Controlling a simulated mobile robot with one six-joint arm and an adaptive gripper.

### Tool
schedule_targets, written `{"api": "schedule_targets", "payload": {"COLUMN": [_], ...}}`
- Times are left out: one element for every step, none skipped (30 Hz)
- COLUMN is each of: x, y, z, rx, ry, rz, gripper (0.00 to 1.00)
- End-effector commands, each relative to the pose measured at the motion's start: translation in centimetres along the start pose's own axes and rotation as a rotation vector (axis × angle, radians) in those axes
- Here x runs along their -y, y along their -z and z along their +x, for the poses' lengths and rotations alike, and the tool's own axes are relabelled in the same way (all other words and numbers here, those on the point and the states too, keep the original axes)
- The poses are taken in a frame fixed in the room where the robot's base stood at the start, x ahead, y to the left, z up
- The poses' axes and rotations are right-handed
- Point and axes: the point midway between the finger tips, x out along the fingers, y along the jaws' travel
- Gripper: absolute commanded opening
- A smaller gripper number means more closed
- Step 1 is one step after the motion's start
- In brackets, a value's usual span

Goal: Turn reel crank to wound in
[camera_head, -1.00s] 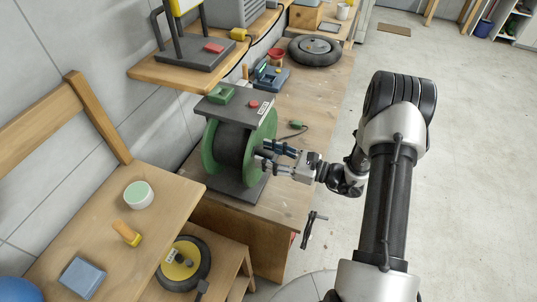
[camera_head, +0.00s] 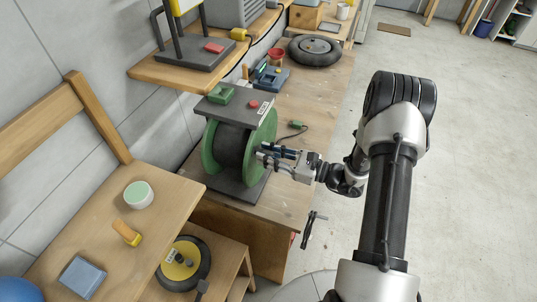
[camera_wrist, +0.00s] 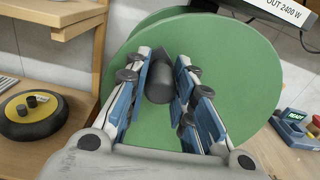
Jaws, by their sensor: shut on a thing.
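The hose reel has green round flanges (camera_head: 210,150) and a dark hose wound on its drum (camera_head: 231,146). It stands on a grey base plate (camera_head: 228,186) on the wooden bench, under a grey top plate with a red button. In the wrist view the green flange (camera_wrist: 235,60) fills the middle. A dark grey crank handle (camera_wrist: 159,80) sticks out from it. My gripper (camera_wrist: 162,92) has its blue-padded fingers on both sides of the handle and is shut on it. In the head view my gripper (camera_head: 268,153) is at the reel's right face, and the handle is hidden there.
A green plug on a cable (camera_head: 296,124) lies on the bench right of the reel. A blue device (camera_head: 270,77) and a black disc (camera_head: 314,51) are farther back. A low shelf with a yellow-black wheel (camera_head: 182,264) stands in front. The floor at right is clear.

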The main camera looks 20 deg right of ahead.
Motion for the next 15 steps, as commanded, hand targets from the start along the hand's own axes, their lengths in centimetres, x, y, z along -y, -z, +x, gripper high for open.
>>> {"api": "schedule_targets", "payload": {"x": [0.00,0.00,0.00,0.00,0.00,0.00,0.00,0.00,-0.01,-0.02,-0.03,-0.05,-0.08,-0.11,-0.15], "y": [0.00,0.00,0.00,0.00,0.00,0.00,0.00,0.01,0.04,0.07,0.11,0.19,0.27,0.36,0.51], "z": [0.00,0.00,0.00,0.00,0.00,0.00,0.00,0.00,0.00,0.00,0.00,0.00,0.00,0.00,0.00], "rx": [0.000,0.000,0.000,0.000,0.000,0.000,0.000,0.000,0.000,0.000,0.000,0.000,0.000,0.000,0.001], "ry": [0.000,0.000,0.000,0.000,0.000,0.000,0.000,0.000,0.000,0.000,0.000,0.000,0.000,0.000,0.000], "rz": [0.000,0.000,0.000,0.000,0.000,0.000,0.000,-0.001,-0.003,-0.005,-0.009,-0.016,-0.022,-0.029,-0.043], "gripper": [0.00,0.00,0.00,0.00,0.00,0.00,0.00,0.00,0.00,0.00,0.00,0.00,0.00,0.00,0.00]}}
